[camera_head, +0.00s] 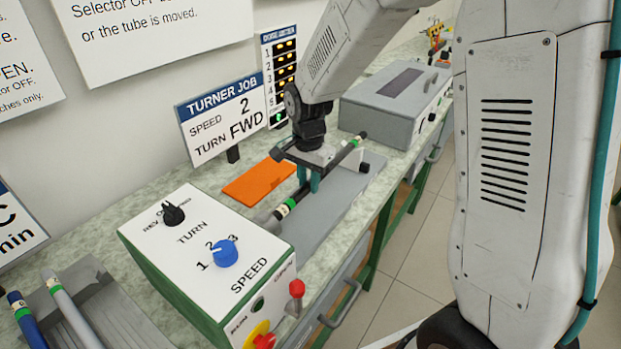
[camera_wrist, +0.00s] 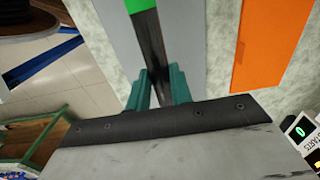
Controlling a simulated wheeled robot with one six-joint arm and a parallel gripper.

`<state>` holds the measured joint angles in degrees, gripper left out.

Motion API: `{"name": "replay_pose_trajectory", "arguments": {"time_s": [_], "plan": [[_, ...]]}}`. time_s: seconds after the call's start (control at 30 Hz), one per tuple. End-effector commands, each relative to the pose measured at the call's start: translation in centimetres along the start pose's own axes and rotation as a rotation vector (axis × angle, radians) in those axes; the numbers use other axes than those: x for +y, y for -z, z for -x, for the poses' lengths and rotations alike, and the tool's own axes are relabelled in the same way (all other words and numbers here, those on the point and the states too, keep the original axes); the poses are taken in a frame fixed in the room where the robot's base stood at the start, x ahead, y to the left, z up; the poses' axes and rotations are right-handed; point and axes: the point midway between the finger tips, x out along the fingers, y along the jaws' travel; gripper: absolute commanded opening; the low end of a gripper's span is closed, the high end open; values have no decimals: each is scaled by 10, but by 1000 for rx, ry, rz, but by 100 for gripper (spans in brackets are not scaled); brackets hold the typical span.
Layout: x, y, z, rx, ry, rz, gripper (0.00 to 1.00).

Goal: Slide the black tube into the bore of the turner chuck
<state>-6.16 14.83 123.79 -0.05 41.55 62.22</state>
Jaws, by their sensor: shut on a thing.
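The black tube (camera_head: 316,180) has a green band near its lower-left end and a pale mark near its upper-right end. My gripper (camera_head: 309,182) has teal fingers shut around the tube's middle, holding it slantwise above a grey plate (camera_head: 318,222). In the wrist view the tube (camera_wrist: 149,45) passes between the fingers (camera_wrist: 160,88), with its green band at the top. The turner chuck (camera_head: 267,222) is a grey round piece on the side of the turner box (camera_head: 190,245). The tube's lower-left end lies at the chuck's mouth; I cannot tell whether it is inside the bore.
An orange mat (camera_head: 259,180) lies behind the grey plate. A rack (camera_head: 105,300) at lower left holds a blue tube (camera_head: 24,318) and a grey tube (camera_head: 68,308). A grey lidded box (camera_head: 395,105) stands at the back.

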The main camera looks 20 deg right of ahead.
Motion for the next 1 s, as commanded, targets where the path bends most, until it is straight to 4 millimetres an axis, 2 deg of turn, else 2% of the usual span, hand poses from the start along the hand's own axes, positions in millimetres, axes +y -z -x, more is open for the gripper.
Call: {"name": "replay_pose_trajectory", "arguments": {"time_s": [1.0], "plan": [[0, -26, 0, 0, 0, -1, 0]]}}
